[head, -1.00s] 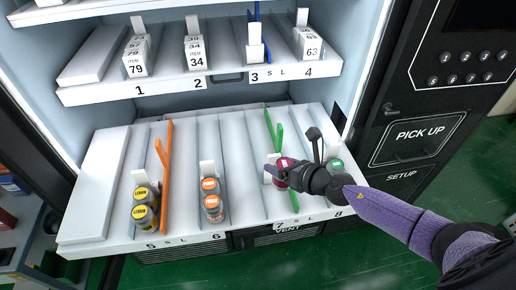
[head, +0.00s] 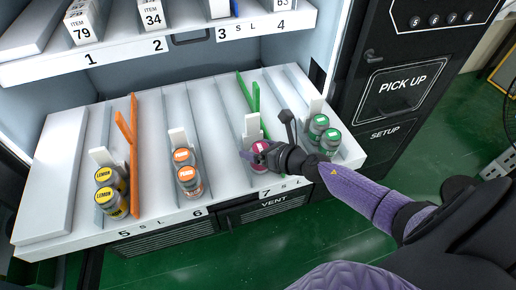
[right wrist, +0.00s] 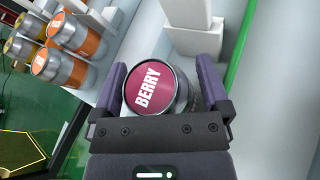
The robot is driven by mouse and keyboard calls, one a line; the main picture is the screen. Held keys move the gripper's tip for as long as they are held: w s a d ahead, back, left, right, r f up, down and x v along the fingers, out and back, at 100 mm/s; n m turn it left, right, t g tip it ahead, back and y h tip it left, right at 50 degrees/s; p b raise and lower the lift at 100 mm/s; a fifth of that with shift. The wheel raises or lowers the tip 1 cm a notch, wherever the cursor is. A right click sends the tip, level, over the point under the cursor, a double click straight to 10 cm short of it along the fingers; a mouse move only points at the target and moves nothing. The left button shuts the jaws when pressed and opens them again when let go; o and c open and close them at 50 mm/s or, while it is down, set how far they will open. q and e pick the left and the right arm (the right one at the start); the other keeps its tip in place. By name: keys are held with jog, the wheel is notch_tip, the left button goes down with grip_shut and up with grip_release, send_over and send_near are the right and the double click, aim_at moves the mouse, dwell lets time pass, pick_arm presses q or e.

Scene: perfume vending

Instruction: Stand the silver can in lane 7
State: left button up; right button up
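The silver can (right wrist: 185,88) with a magenta BERRY lid is between the two fingers of my right gripper (right wrist: 166,85) in the right wrist view. In the head view the can (head: 258,157) is at the front of lane 7 (head: 266,193), before a white pusher (head: 252,127). My right gripper (head: 266,156) reaches it from the right and partly hides it. Whether the can's base rests on the lane floor is hidden. My left gripper is not in view.
Green-lidded cans (head: 325,133) stand right of my gripper. Orange-lidded cans (head: 186,170) stand in lane 6 and yellow LEMON cans (head: 110,190) in lane 5. The upper shelf (head: 120,55) overhangs the back.

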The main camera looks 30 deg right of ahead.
jog(key=shift+r, duration=0.2)
jog(key=shift+s+d+r, duration=0.1)
jog(key=shift+s, duration=0.15)
jog(key=p+v, duration=0.1)
jog(key=v, duration=1)
jog(key=s+d+f+m+g+h, duration=0.1)
jog(key=s+f+m+g+h, duration=0.3)
jog(key=f+m, duration=0.6)
jog(key=s+d+f+m+h, duration=0.2)
jog(key=s+f+m, duration=0.5)
jog(key=f+m, duration=0.3)
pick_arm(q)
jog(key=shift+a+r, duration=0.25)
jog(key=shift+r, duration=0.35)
pick_arm(e)
jog(key=s+a+f+m+g, duration=0.4)
jog(key=s+a+f+m, duration=0.1)
jog(key=s, duration=0.4)
jog(key=s+a+f+m+g+y, duration=0.1)
jog(key=s+a+f+m+g, duration=0.3)
jog(key=s+a+f+m, duration=0.2)
jog(key=s+a+m, duration=0.2)
jog(key=s+m, duration=0.1)
